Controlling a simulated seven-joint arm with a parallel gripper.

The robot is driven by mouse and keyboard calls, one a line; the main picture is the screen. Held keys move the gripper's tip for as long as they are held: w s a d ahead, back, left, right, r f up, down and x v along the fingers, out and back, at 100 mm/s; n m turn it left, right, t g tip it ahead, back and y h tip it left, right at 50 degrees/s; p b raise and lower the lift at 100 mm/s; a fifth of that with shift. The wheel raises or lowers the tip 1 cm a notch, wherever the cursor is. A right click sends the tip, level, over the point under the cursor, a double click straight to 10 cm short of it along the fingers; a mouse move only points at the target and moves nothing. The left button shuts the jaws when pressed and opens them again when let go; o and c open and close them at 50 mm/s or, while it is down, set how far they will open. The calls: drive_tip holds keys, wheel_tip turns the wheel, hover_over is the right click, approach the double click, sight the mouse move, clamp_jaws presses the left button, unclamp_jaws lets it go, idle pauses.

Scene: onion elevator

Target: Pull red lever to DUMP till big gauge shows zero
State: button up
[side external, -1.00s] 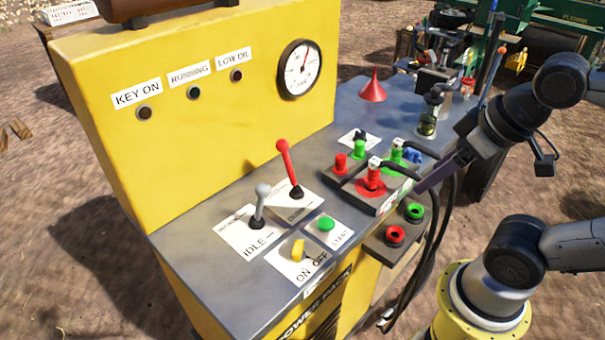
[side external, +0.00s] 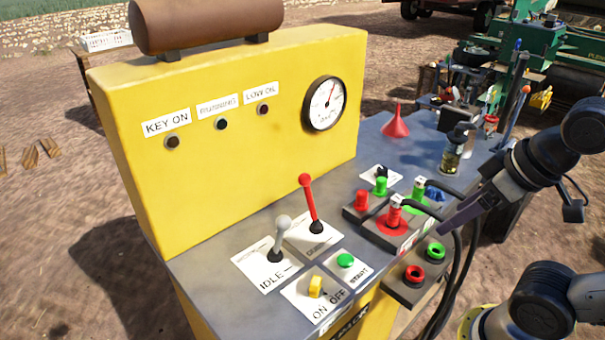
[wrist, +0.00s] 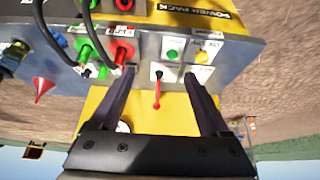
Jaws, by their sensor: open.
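The red lever (side external: 311,206) stands up from a white plate on the grey panel top, its red ball tilted slightly toward the yellow back panel. The small print on its plate is unreadable. The big round gauge (side external: 324,104) is on the yellow panel, its needle pointing up and slightly right; its numbers are too small to read. My gripper (side external: 448,226) is to the right of the lever, apart from it. In the wrist view my open gripper (wrist: 160,75) has the red lever (wrist: 157,95) showing between its fingers, with no visible contact.
A grey-knobbed lever (side external: 282,236) marked IDLE stands left of the red one. A green START button (side external: 345,260) and yellow ON/OFF switch (side external: 316,286) are in front. Red and green couplings with black hoses (side external: 458,265) lie between lever and gripper. A red funnel (side external: 396,122) stands behind.

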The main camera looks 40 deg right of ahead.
drive_tip(key=shift+c, duration=0.7)
drive_tip(key=w+r+n+g, duration=0.2)
drive_tip(key=w+r+n, duration=0.4)
drive_tip(key=w+r, duration=1)
drive_tip(key=n+g, duration=0.1)
drive_tip(key=g, duration=0.3)
hover_over(304, 174)
wheel_tip(304, 174, down, 12)
wheel_tip(304, 174, down, 14)
drive_tip(key=shift+f, duration=0.1)
